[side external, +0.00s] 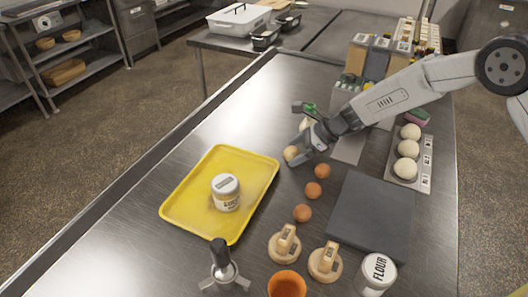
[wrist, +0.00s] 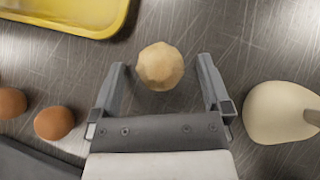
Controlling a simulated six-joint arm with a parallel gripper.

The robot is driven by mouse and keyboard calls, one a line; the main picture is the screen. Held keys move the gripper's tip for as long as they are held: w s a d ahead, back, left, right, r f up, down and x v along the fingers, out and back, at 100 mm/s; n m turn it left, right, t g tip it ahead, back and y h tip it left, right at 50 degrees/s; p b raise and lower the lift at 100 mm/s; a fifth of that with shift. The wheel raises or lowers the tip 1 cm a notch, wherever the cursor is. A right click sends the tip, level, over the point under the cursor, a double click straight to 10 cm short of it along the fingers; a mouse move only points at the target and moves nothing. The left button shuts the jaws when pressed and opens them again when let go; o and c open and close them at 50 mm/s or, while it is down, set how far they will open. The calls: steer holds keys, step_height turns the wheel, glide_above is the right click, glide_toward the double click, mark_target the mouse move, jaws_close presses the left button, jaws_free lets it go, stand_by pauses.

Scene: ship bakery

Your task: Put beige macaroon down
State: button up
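The beige macaroon (wrist: 160,66) is a round, pale ball on the steel table. In the wrist view it lies between the spread fingers of my gripper (wrist: 164,78), with a gap on each side. In the side view the macaroon (side external: 290,153) is at the tips of my gripper (side external: 299,136), right of the yellow tray's far corner. The gripper is low over the table and open. I cannot tell whether the ball touches the table.
The yellow tray (side external: 175,207) holds a white-lidded jar (side external: 226,191). Several brown balls (side external: 313,190) line up nearer the camera, beside a dark slab (side external: 367,215). A cream, rounded object (wrist: 278,113) is close to the right finger. White balls (side external: 407,149) stand far right.

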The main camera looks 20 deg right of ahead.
steer(key=shift+r, duration=0.2)
steer(key=v, duration=1.2)
steer(key=shift+d, duration=0.1)
stand_by(0.7)
steer(key=s+d+n+h, duration=0.1)
steer(key=s+d+n, duration=0.1)
steer(key=s+n, duration=0.1)
steer(key=s+d+n+g+h, duration=0.1)
steer(key=s+d+n+h, duration=0.1)
steer(key=s, duration=0.3)
steer(key=s+d+n+h, duration=0.1)
steer(key=s+d+n, duration=0.1)
steer(key=s+n, duration=0.2)
steer(key=shift+s+d+f+n+h, duration=0.25)
steer(key=shift+s+f+n+h, duration=0.1)
steer(key=shift+n, duration=0.25)
steer(key=s+d+n+h, duration=0.3)
steer(key=s+d+n, duration=0.2)
steer(key=s+n, duration=0.7)
steer(key=shift+d+f, duration=0.25)
steer(key=shift+d, duration=0.15)
steer(key=shift+s+h, duration=0.1)
steer(key=shift+h, duration=0.15)
